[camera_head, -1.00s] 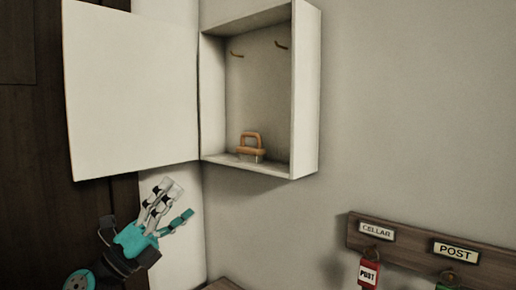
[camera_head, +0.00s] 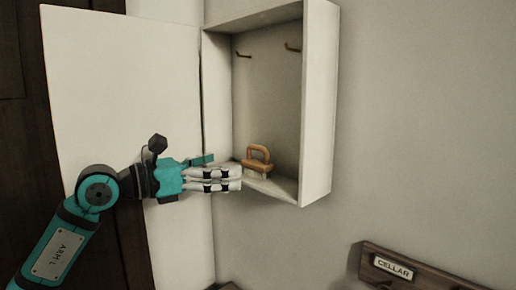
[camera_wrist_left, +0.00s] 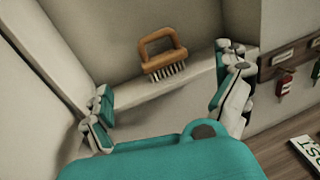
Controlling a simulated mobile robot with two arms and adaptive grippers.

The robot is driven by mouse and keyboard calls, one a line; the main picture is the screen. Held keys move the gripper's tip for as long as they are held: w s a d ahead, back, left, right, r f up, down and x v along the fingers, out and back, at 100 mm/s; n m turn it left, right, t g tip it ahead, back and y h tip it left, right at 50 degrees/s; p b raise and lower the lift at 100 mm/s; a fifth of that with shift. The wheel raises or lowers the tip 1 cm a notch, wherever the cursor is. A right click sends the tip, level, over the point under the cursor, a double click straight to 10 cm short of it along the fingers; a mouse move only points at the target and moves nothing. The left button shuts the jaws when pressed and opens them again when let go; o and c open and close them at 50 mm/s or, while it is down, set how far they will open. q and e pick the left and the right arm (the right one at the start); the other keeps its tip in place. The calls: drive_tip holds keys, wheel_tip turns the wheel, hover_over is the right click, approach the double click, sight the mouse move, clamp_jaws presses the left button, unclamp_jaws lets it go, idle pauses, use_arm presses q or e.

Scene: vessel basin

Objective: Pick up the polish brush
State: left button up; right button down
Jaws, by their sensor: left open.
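The polish brush (camera_head: 257,157) has a wooden loop handle and pale bristles. It stands upright on the floor of the open wall cabinet (camera_head: 317,110), near the cabinet's left side. My left gripper (camera_head: 228,172) is at the cabinet's front opening, just left of the brush, with its fingers pointing right. In the left wrist view the brush (camera_wrist_left: 163,57) is ahead, between the spread fingers (camera_wrist_left: 168,98) and beyond their tips. The left gripper is open and empty. My right gripper is not in view.
The cabinet door (camera_head: 122,110) is swung open to the left, behind my left arm. Two hooks (camera_head: 292,47) are on the cabinet's back wall. A key board (camera_head: 393,269) is at the lower right, and red tags (camera_wrist_left: 284,85) hang there.

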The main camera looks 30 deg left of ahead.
sight(251, 163)
use_arm(q)
drive_tip(key=p+x, duration=0.1)
drive_tip(key=x, duration=0.1)
drive_tip(key=r+p+x, duration=0.1)
drive_tip(key=p+x, duration=0.3)
drive_tip(key=x, duration=0.1)
drive_tip(key=shift+d+r, duration=0.15)
drive_tip(key=shift+r, duration=0.15)
drive_tip(key=shift+w+d+f, duration=0.15)
drive_tip(key=shift+f, duration=0.1)
drive_tip(key=shift+c, duration=0.5)
drive_tip(key=c, duration=1.1)
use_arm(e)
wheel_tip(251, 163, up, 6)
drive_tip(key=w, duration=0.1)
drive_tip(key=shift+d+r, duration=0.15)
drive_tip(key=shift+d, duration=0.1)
